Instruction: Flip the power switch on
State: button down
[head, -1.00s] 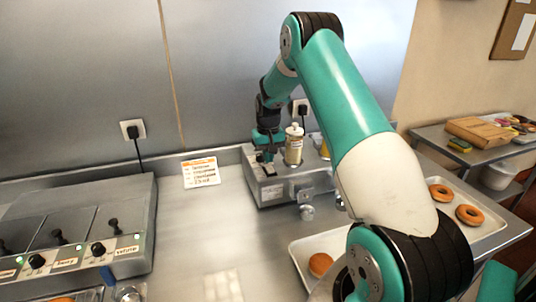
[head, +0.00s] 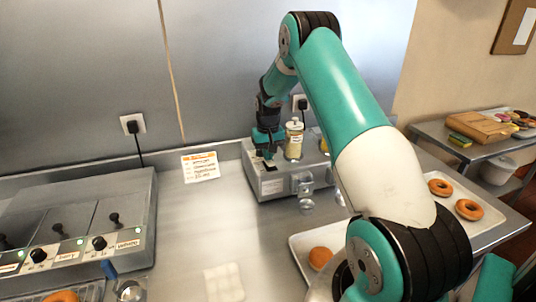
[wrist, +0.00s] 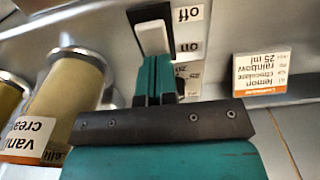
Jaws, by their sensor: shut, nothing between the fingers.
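The power switch (wrist: 152,38) is a white rocker in a dark frame, seen close up in the wrist view. Labels reading "off" (wrist: 187,14) and "on" (wrist: 188,46) sit beside it, upside down. My gripper (wrist: 156,62) is shut and empty, its fingertips at the rocker's "on" end. I cannot tell whether they touch it or which way the rocker is tilted. In the head view my gripper (head: 266,147) is low over the left part of the grey glaze machine (head: 262,185), and hides most of the switch area.
A vanilla cream bottle (head: 294,143) stands close to the gripper on the machine. A recipe card (head: 200,166) leans left of it. A tray (head: 298,240) with donuts is at front right. A fryer-like panel (head: 95,220) is at left; the counter between is mostly clear.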

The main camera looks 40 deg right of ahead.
jog(key=shift+s+a, duration=0.3)
jog(key=shift+s, duration=0.5)
jog(key=shift+w+r, duration=0.1)
jog(key=shift+r+p, duration=0.3)
jog(key=shift+p, duration=0.2)
notch_tip(320, 180, up, 13)
jog(key=b, duration=0.1)
jog(key=shift+r+b, duration=0.15)
jog(key=shift+b, duration=0.25)
